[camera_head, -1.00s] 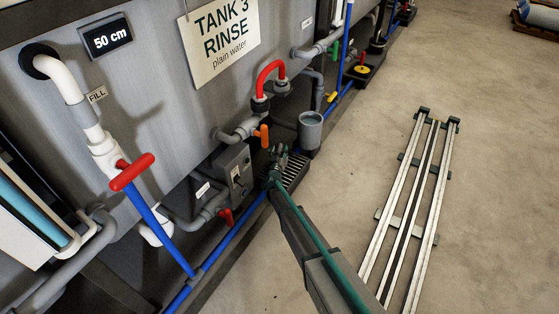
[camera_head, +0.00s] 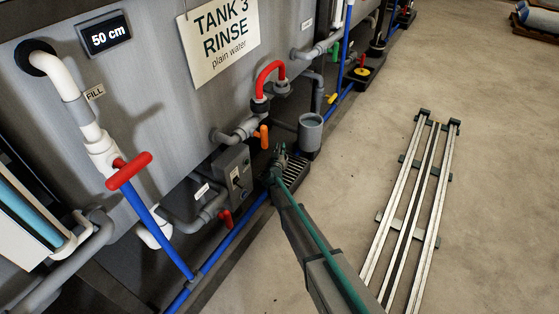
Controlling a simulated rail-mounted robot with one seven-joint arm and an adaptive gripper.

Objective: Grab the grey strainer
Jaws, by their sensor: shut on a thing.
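My gripper (camera_head: 279,150) is small and dark in the view, at the far end of my arm, just right of the grey switch box. It is shut on a small grey thing between its fingertips, which I take to be the grey strainer; its shape is mostly hidden by the fingers. The gripper is over the left end of a dark slatted grate (camera_head: 297,168), below the orange-handled valve (camera_head: 263,136). A grey cup-shaped vessel (camera_head: 310,133) stands just up and right of the gripper, apart from it.
The grey tank wall (camera_head: 160,75) with its Tank 3 rinse sign (camera_head: 222,38) rises behind. A switch box (camera_head: 233,172), a red-handled valve (camera_head: 226,219) and a blue pipe (camera_head: 236,240) crowd the left. Floor rails (camera_head: 408,210) lie at right; open floor surrounds them.

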